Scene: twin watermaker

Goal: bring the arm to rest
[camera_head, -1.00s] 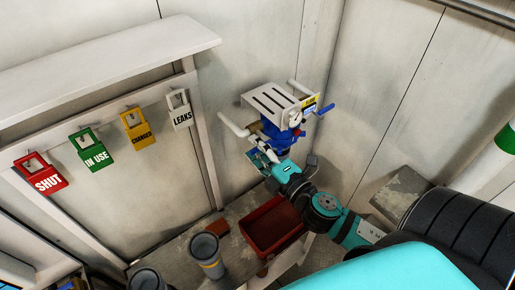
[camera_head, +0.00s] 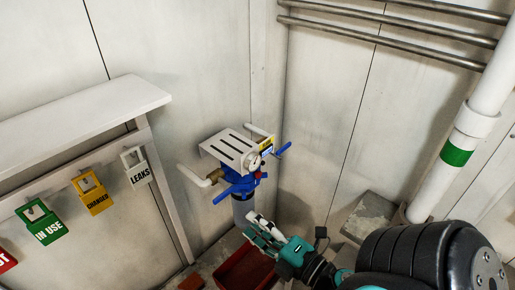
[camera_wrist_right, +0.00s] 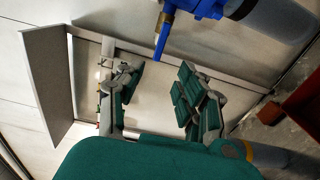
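My right arm comes in from the lower right of the head view. Its teal and grey right gripper (camera_head: 258,226) is below and to the right of the blue filter unit (camera_head: 246,184). In the right wrist view, the two fingers of my right gripper (camera_wrist_right: 160,85) stand well apart with nothing between them. The filter unit's blue part (camera_wrist_right: 212,8) shows at the top of that view, beyond the fingers. I cannot tell the exact gap between gripper and unit. My left gripper is not in view.
A slotted white bracket (camera_head: 228,145) with a gauge (camera_head: 254,161) and blue handles tops the unit. A red tray (camera_head: 243,270) lies below. Pipes (camera_head: 390,38) run along the right wall.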

